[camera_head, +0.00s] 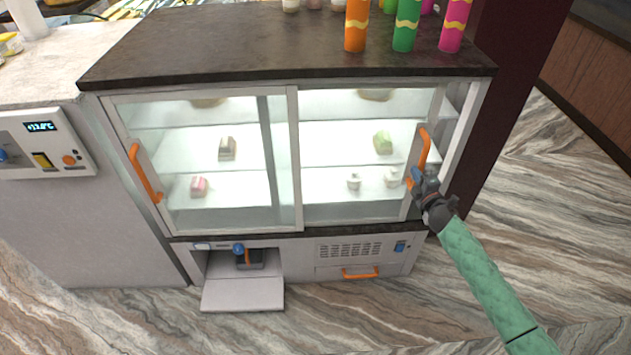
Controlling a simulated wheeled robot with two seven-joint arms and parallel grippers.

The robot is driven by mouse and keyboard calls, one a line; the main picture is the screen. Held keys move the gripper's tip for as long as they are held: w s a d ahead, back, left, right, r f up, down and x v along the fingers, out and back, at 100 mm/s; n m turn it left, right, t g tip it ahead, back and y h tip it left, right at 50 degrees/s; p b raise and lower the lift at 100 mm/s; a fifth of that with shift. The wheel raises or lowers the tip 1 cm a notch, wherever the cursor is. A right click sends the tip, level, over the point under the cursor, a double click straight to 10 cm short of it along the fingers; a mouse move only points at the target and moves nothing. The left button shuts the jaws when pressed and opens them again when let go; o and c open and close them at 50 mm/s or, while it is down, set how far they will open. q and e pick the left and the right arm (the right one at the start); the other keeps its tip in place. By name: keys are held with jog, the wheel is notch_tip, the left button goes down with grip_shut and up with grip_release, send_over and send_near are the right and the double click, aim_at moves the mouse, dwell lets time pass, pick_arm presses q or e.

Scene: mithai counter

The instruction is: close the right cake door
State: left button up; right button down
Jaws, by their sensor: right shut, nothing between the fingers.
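The right cake door (350,150) is a sliding glass panel in the front of a lit display case (455,150). Its right edge stands a little left of the case's right side frame, with a narrow gap between them. Its upright orange handle (424,150) is near that right edge. My right gripper (413,180) is at the handle's lower end, shut with nothing between its fingers. It is close to the handle; I cannot tell whether it touches. The left door, with its own orange handle (144,172), covers the left half. My left gripper is not in view.
Cakes and small white cups sit on the shelves behind the glass. Orange, green (406,25) and pink cylinders stand on the dark counter top (250,45). Below, a flap (243,295) sticks out at the left. Marble floor is free at the right.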

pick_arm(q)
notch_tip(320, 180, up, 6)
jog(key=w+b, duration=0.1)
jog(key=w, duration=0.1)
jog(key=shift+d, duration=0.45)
pick_arm(e)
jog(key=d, duration=0.8)
jog(key=shift+d, duration=0.35)
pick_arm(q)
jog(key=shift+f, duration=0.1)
pick_arm(e)
jog(key=shift+d+r, duration=0.1)
